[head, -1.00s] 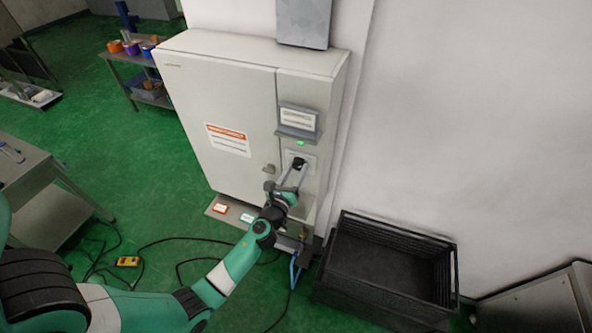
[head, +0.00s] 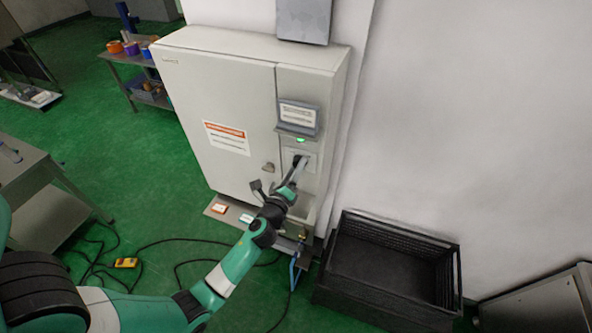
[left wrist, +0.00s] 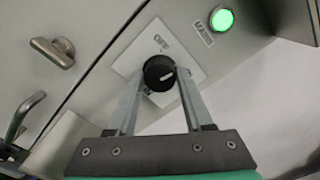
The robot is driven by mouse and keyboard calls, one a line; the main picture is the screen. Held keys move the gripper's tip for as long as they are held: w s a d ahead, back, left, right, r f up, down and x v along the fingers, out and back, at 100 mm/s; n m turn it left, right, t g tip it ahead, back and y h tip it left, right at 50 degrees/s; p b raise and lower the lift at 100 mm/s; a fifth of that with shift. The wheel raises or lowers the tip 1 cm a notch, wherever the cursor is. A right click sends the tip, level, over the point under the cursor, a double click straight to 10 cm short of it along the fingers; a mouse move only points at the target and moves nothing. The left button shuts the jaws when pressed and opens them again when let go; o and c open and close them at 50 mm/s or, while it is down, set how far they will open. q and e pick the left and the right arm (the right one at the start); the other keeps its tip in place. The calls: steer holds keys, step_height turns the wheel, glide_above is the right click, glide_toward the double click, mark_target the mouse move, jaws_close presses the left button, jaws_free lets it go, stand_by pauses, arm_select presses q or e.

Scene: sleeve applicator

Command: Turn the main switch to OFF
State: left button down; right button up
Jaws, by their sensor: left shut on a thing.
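The main switch is a black round knob (left wrist: 159,73) on a white plate (left wrist: 128,64) on the cabinet's narrow right panel. In the left wrist view, the word OFF stands above the knob, and a short white mark on the knob slants towards the right. My left gripper (left wrist: 160,86) is shut on the knob, one finger on each side. In the head view my left gripper (head: 299,167) reaches the panel from below and mostly covers the knob. A green lamp (left wrist: 221,19) marked MAINS is lit beside the plate. My right gripper is not in view.
The grey cabinet (head: 215,100) has a door latch (head: 267,167) left of the switch and a small display (head: 298,117) above it. A black crate (head: 385,265) stands on the floor at right. Cables (head: 160,240) lie on the green floor.

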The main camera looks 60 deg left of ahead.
arm_select(q)
steer(key=n+b, duration=0.4)
steer(key=n, duration=0.7)
steer(key=shift+b, duration=0.3)
steer(key=shift+n, duration=0.3)
steer(key=shift+c, duration=1.5)
jaws_free()
